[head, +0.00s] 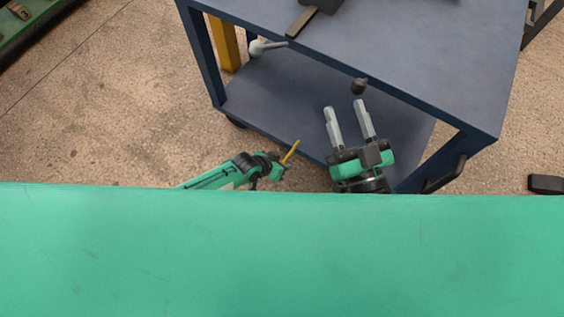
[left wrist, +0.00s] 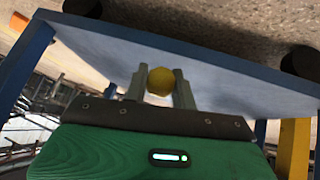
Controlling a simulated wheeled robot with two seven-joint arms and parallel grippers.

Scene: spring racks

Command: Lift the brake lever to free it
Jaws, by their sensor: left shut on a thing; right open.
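A yellow lever (head: 292,150) slants up beside the lower front edge of the blue cart. I take it to be the brake lever. My left gripper (head: 282,165) is at its lower part in the head view, with the fingers hard to make out. In the left wrist view, a round yellow end (left wrist: 160,81) sits between the two grey fingers of my left gripper (left wrist: 161,77), which is shut on it. My right gripper (head: 347,106) is open and empty in front of the cart, its fingers pointing toward it.
The blue cart (head: 420,50) has a top and a lower shelf (head: 270,95). A dark knob (head: 359,86) shows just beyond my right fingertips. A pale grey handle (head: 266,46) is at the cart's left. A brown bar (head: 301,22) lies on top. Speckled floor (head: 120,110) is open at left.

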